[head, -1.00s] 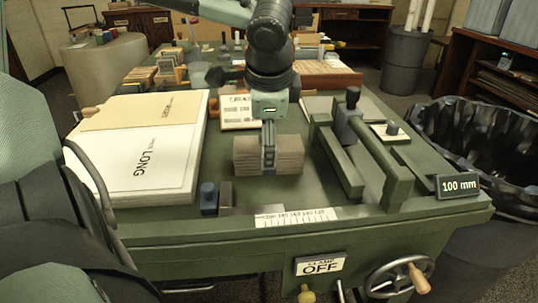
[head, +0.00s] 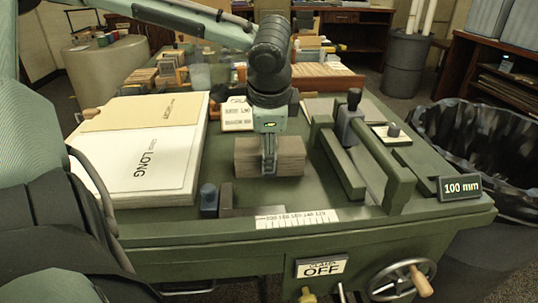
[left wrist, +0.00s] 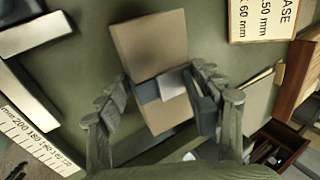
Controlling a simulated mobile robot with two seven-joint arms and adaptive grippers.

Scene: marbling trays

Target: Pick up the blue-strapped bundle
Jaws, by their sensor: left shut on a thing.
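The bundle is a stack of brown boards (head: 290,158) in the middle of the green table in the head view. In the left wrist view it shows as a tan block (left wrist: 148,45) with a dark blue-grey strap (left wrist: 147,91) around its middle and a pale patch on the strap. My left gripper (head: 269,166) points down over the bundle's middle and hides the strap in the head view. Its fingers (left wrist: 165,100) are shut on the bundle's two sides at the strap. The bundle appears to rest on the table. My right gripper is not in view.
A green press frame (head: 385,160) with a "100 mm" sign (head: 460,187) stands right of the bundle. A ruler strip (head: 297,219) and a small blue block (head: 209,200) are at the front. A lined bin (head: 480,130) stands at right.

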